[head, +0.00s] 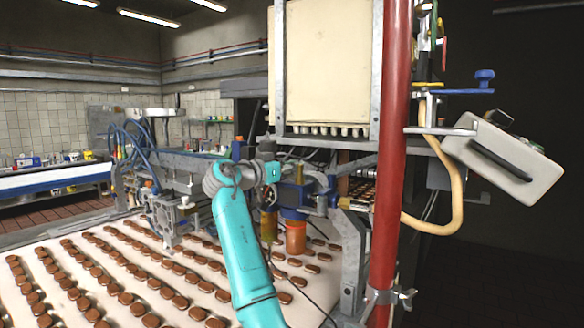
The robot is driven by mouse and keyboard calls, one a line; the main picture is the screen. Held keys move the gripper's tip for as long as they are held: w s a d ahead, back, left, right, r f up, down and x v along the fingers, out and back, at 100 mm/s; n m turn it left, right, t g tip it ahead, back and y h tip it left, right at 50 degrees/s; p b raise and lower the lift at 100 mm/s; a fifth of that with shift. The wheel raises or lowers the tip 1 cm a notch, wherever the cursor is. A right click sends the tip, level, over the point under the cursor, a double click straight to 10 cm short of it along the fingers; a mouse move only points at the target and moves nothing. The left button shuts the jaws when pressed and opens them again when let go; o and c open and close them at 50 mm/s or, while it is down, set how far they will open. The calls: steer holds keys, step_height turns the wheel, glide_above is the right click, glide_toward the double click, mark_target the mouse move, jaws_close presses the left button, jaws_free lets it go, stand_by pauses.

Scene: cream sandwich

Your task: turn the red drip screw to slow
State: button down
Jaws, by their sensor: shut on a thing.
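My teal arm reaches up from the bottom middle of the head view to the machine. My gripper (267,147) is small and dark at the end of the wrist. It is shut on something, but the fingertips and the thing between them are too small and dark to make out. I cannot pick out the red drip screw or its setting. Just beside and below the wrist are a blue block (293,196), a yellow-green jar (268,226) and an orange-red jar (295,237).
A red post (390,160) stands close on the right, with a grey box (505,160) beyond it. A large cream hopper (328,65) hangs above the wrist. The white conveyor (60,255) carries many brown sandwich biscuits. Cables and blue hoses (125,140) crowd the left.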

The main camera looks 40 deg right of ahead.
steer(key=c, duration=1.3)
jaws_free()
steer(key=a, duration=0.4)
steer(key=s+a, duration=0.1)
steer(key=a, duration=0.7)
steer(key=shift+s, duration=0.4)
